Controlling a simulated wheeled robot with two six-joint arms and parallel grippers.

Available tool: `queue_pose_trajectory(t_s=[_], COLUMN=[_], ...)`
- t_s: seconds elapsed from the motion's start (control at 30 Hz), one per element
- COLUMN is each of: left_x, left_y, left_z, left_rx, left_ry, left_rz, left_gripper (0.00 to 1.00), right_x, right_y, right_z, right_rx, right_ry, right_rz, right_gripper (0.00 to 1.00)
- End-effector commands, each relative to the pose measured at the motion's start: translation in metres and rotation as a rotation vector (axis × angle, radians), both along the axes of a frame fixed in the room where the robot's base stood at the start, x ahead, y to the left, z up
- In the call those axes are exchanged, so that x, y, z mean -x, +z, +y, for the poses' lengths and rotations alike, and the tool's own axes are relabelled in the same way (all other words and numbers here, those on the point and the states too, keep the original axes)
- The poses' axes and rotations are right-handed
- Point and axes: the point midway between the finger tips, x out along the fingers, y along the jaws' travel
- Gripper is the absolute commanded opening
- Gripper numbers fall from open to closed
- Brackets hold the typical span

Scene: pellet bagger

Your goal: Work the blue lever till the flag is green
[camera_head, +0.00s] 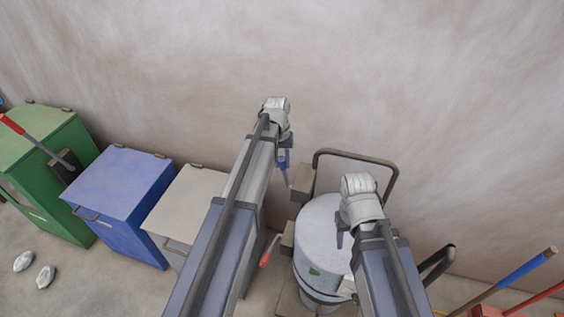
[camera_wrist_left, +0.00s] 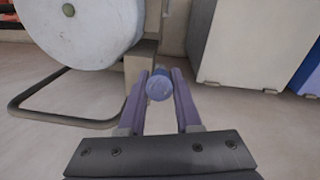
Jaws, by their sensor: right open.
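The blue lever's round knob (camera_wrist_left: 159,85) shows end-on in the left wrist view, between the fingers of my left gripper (camera_wrist_left: 160,92). Both fingers appear to touch its sides. In the head view my left gripper (camera_head: 284,160) is up beside the machine, and its wrist hides most of the lever. My right gripper (camera_head: 343,236) is open and empty over the pale drum (camera_head: 316,225). A small green patch (camera_head: 314,271) shows low on the drum; I cannot tell whether it is the flag.
A red-handled lever (camera_head: 269,252) sticks out left of the drum. A dark tube frame (camera_head: 355,155) rises behind it. White (camera_head: 185,205), blue (camera_head: 120,185) and green (camera_head: 40,135) bins stand to the left. Broom handles (camera_head: 515,275) lean at the right.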

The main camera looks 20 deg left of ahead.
Motion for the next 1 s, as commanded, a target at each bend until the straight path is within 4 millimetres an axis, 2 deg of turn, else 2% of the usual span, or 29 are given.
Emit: queue_pose_trajectory(t_s=[0.03, 0.2, 0.27, 1.0], left_x=[0.0, 0.0, 0.0, 0.0], left_y=[0.0, 0.0, 0.0, -0.0001], left_z=[-0.0001, -0.0002, -0.0002, -0.0003], left_rx=[0.001, 0.001, 0.001, 0.001], left_ry=[0.0, 0.0, 0.0, 0.0], left_rz=[0.0, 0.0, 0.0, 0.0], left_gripper=[0.24, 0.05, 0.0, 0.0], right_x=[0.0, 0.0, 0.0, 0.0], right_y=[0.0, 0.0, 0.0, -0.0001], right_z=[0.0, 0.0, 0.0, 0.0], right_rx=[0.0, 0.0, 0.0, 0.0], right_ry=[0.0, 0.0, 0.0, 0.0], right_rz=[0.0, 0.0, 0.0, 0.0], right_gripper=[0.5, 0.5, 0.5, 0.5])
